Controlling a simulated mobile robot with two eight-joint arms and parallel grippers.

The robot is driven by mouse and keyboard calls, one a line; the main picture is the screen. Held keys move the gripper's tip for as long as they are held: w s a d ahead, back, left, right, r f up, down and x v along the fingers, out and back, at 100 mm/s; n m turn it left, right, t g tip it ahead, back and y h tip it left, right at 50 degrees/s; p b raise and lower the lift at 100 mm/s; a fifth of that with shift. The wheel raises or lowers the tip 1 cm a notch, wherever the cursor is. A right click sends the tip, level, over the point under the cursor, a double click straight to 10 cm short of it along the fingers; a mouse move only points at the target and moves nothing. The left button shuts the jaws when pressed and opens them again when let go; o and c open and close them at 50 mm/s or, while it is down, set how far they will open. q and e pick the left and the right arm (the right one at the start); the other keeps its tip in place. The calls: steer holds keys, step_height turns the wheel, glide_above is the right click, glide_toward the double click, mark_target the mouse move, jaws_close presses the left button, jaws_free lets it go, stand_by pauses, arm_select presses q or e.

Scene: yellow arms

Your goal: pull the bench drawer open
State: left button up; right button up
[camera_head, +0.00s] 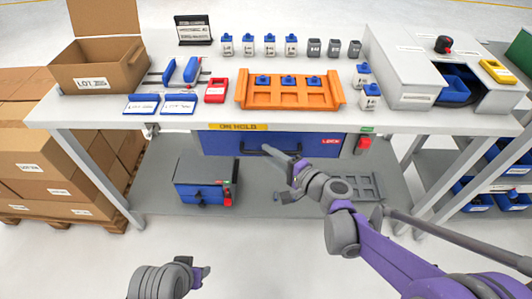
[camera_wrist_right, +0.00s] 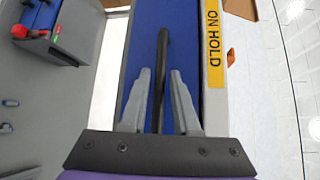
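The bench drawer (camera_head: 225,143) is a wide blue front under the white bench top, with a yellow ON HOLD label and a red LOCK mark. It looks shut. Its black bar handle (camera_head: 258,149) also shows in the right wrist view (camera_wrist_right: 163,50). My right gripper (camera_head: 291,160) is at the right part of the handle. In the right wrist view its two grey fingers (camera_wrist_right: 160,78) are open, one on each side of the bar, with gaps visible. My left gripper (camera_head: 203,274) is low at the front, away from the drawer; its fingers are not clear.
An orange tray (camera_head: 290,102) with blue-topped pieces, blue bins and an open carton (camera_head: 98,65) stand on the bench. A blue-fronted box (camera_head: 203,183) sits on the lower shelf, left of my right gripper. The floor in front is clear.

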steer(key=shift+x, duration=0.85)
jaws_close()
stand_by(0.8)
